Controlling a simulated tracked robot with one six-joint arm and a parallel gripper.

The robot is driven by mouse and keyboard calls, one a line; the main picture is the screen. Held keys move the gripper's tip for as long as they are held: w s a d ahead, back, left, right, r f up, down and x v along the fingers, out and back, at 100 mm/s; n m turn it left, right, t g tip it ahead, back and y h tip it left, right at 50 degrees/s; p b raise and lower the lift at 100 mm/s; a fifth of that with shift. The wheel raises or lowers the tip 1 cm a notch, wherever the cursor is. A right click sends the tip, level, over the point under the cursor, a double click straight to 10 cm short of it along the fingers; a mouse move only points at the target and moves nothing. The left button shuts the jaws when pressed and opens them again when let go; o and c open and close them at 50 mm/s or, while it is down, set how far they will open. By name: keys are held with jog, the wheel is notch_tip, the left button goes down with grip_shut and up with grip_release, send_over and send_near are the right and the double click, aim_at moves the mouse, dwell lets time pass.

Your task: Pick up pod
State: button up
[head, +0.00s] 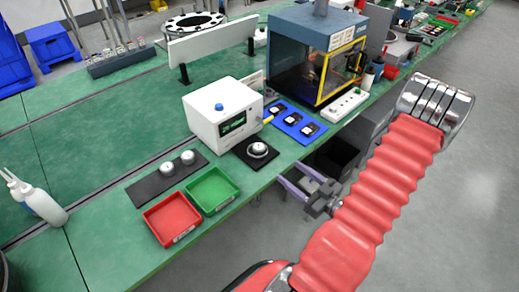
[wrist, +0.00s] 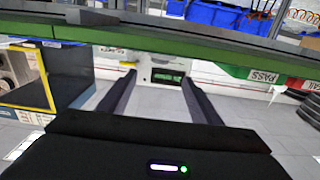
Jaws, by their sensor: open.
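Two round, pale metallic pods (head: 178,162) sit on a long black strip on the green bench. A similar round piece (head: 258,149) sits on a square black pad in front of the white tester (head: 222,112). I cannot tell which one the task means. My gripper (head: 288,172) is open and empty, off the bench's front edge, to the right of the square pad. In the wrist view my two dark fingers (wrist: 158,78) are spread apart with nothing between them. The white tester's display (wrist: 166,76) shows beyond them. No pod is clear in that view.
A red tray (head: 172,220) and a green tray (head: 212,190) stand near the bench's front edge. A blue mat (head: 295,122) with several dark pieces lies right of the tester, before a yellow-framed cabinet (head: 316,60). White bottles (head: 40,203) stand at the left.

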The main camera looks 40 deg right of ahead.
send_near(263, 150)
jog(key=shift+w+f, duration=0.15)
jog(key=shift+w, duration=0.9)
jog(key=shift+w+f, duration=0.2)
jog(key=shift+w, duration=0.9)
jog(key=shift+w+r, duration=0.2)
jog(key=shift+w, duration=2.4)
jog(key=shift+c, duration=0.2)
jog(key=c, duration=1.2)
jog(key=shift+o, duration=0.2)
jog(key=shift+r, duration=0.1)
